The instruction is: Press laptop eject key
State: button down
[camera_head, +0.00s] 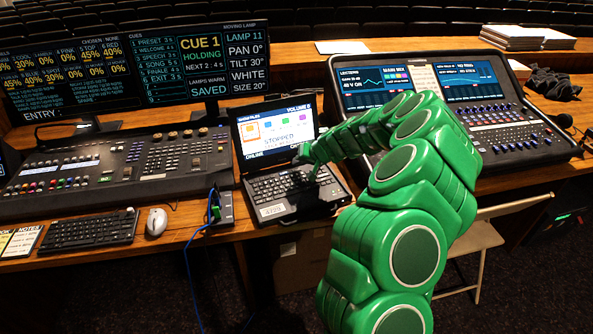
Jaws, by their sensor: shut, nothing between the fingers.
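The laptop (270,195) stands open in the middle of the desk. Its screen (277,130) is lit and reads "STOPPED" and "ONLINE", with a "VOLUME 0" label at the top and a row of coloured icons. My green arm reaches in from the lower right. My gripper (313,178) is shut and empty, pointing down over the right part of the laptop keyboard. Whether the fingertips touch a key cannot be told. The eject key cannot be made out; the keys are too small, and the arm covers part of the laptop's upper right.
A lighting console (120,163) and two cue monitors (208,60) stand left. A black keyboard (90,230) and white mouse (156,222) lie in front. A small box with a blue cable (221,208) sits beside the laptop. A sound mixer (450,95) stands right, behind my arm.

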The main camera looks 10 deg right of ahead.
jog(key=shift+f, duration=0.1)
jog(key=shift+f, duration=0.3)
jog(key=shift+f, duration=0.3)
dwell(0.8)
jog(key=shift+r, duration=0.7)
jog(key=shift+r, duration=0.1)
jog(key=shift+r, duration=2.45)
